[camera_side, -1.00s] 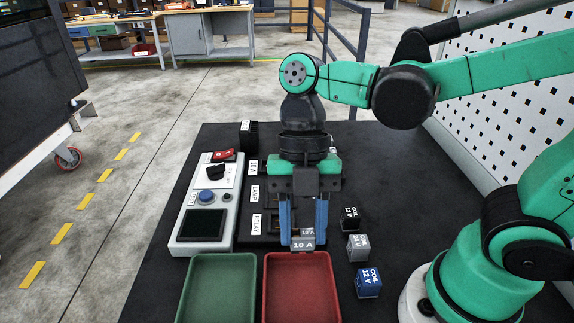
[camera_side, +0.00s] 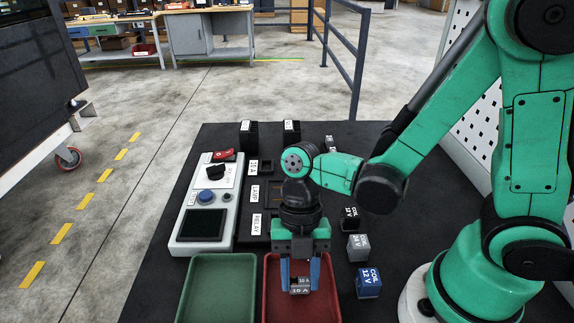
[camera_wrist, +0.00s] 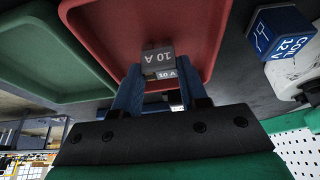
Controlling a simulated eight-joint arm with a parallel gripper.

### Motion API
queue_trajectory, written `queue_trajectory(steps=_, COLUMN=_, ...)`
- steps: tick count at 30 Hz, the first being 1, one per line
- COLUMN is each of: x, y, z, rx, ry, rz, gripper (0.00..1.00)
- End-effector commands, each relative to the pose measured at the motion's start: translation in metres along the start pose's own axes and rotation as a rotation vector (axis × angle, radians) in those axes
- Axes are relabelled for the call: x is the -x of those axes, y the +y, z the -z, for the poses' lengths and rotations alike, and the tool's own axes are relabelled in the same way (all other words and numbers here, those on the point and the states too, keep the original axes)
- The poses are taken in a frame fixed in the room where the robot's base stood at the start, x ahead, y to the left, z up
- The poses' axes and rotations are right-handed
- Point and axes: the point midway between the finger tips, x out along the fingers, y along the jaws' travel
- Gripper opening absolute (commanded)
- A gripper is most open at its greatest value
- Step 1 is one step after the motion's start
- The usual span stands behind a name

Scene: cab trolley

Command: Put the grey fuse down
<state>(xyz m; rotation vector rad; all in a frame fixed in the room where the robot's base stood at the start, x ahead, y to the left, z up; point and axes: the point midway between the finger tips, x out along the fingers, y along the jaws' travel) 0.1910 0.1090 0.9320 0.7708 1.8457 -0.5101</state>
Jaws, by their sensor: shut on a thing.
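The grey fuse (camera_side: 299,288), marked "10 A", is between the blue fingers of my gripper (camera_side: 300,283). My gripper is shut on it and points down over the red tray (camera_side: 270,308). In the wrist view the grey fuse (camera_wrist: 158,57) sits between the fingertips with the red tray (camera_wrist: 95,35) behind it. I cannot tell whether the fuse touches the tray floor.
A green tray (camera_side: 222,259) is left of the red one. Coil blocks in black (camera_side: 350,219), grey (camera_side: 357,247) and blue (camera_side: 368,283) stand to the right. A control panel (camera_side: 208,210) and labelled sockets (camera_side: 266,194) lie behind the trays.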

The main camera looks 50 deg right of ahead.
Motion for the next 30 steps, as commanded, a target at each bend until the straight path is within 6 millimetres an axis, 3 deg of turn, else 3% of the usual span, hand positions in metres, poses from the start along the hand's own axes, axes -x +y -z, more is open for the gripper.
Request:
queue_trajectory(steps=11, x=-0.003, y=0.000, z=-0.001, rx=0.000, ry=0.000, rz=0.000, gripper=0.00)
queue_trajectory(steps=12, x=-0.003, y=0.000, z=-0.002, rx=0.000, ry=0.000, rz=0.000, gripper=0.43)
queue_trajectory(steps=15, x=-0.003, y=0.000, z=-0.001, rx=0.000, ry=0.000, rz=0.000, gripper=0.69)
queue_trajectory(steps=26, x=-0.002, y=0.000, z=-0.001, rx=0.000, ry=0.000, rz=0.000, gripper=0.69)
queue_trajectory(steps=30, x=0.008, y=0.000, z=0.000, rx=-0.002, ry=0.000, rz=0.000, gripper=0.69)
